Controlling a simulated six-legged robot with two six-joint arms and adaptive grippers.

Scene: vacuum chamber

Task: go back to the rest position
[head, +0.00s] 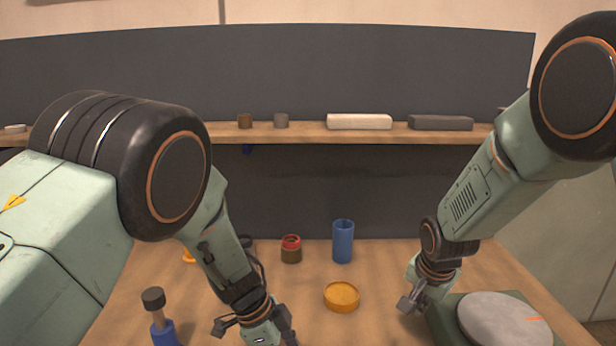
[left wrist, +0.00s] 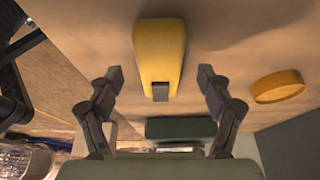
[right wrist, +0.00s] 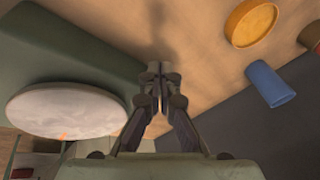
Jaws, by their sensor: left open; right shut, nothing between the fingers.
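My left gripper (head: 256,333) is at the bottom of the head view, low over the wooden table (head: 310,270). In the left wrist view its fingers (left wrist: 159,76) are spread apart and empty. A yellow block (left wrist: 159,50) with a dark tab lies beyond them, in line with the gap. My right gripper (head: 410,304) hangs beside the green block with a grey round disc (head: 505,320) on it. In the right wrist view its fingertips (right wrist: 160,72) are together with nothing held. The left gripper's tips are partly cut off in the head view.
An orange round dish (head: 341,297) lies between the arms. A blue cylinder (head: 343,241) and a red-rimmed jar (head: 291,248) stand behind it. A dark-capped, blue-based item (head: 156,312) stands left of my left gripper. A shelf (head: 300,134) with several items runs across the back.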

